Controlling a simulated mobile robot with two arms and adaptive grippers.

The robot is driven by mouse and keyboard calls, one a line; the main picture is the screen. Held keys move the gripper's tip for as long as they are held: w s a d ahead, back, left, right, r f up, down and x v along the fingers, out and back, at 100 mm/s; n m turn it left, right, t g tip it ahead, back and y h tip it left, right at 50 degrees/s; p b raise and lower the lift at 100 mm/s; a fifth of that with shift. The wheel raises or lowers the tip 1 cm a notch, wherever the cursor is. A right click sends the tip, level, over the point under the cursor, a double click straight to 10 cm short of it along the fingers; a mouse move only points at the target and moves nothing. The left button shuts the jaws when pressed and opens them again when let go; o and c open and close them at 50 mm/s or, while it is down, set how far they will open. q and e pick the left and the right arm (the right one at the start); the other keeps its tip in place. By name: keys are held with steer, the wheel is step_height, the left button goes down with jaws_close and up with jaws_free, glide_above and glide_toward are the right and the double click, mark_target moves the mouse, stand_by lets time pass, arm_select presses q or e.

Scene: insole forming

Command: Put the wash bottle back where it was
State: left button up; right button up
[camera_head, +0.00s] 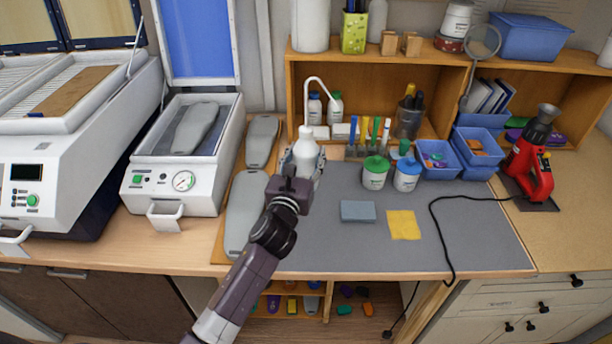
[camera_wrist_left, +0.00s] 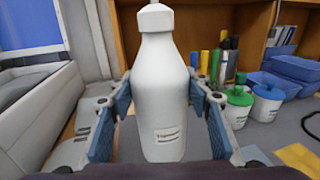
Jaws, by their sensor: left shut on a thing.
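The white wash bottle (camera_head: 306,147) has a thin bent spout at its top and stands upright at the back left of the grey mat (camera_head: 300,240). My left gripper (camera_head: 303,163) is shut on the bottle, with one finger on each side of its body. In the left wrist view the bottle (camera_wrist_left: 162,85) fills the middle, between the blue-padded fingers of the gripper (camera_wrist_left: 160,105). The bottle's base is hidden by the gripper, so I cannot tell whether it touches the mat. My right gripper is not in view.
Behind the bottle is a wooden shelf (camera_head: 297,85) with small bottles and markers. To its right stand a green-lidded jar (camera_head: 374,178) and a blue-lidded jar (camera_head: 407,180). A grey sponge (camera_head: 358,211) and a yellow cloth (camera_head: 403,224) lie on the mat. Grey insole forms (camera_head: 246,205) lie to the left.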

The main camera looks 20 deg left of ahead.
mark_target(306, 175)
arm_select(q)
step_height(306, 175, down, 3)
steer(key=shift+d+r, duration=0.1)
steer(key=shift+r, duration=0.05)
step_height(306, 175, down, 3)
steer(key=shift+f+b, duration=0.1)
steer(key=shift+b, duration=0.35)
steer(key=shift+f, duration=0.35)
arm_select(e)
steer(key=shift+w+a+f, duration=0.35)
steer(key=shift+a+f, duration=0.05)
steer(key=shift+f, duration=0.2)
arm_select(q)
steer(key=o, duration=1.2)
steer(key=shift+f, duration=0.25)
steer(key=o, duration=0.5)
steer(key=shift+r, duration=0.1)
steer(key=shift+c, duration=0.2)
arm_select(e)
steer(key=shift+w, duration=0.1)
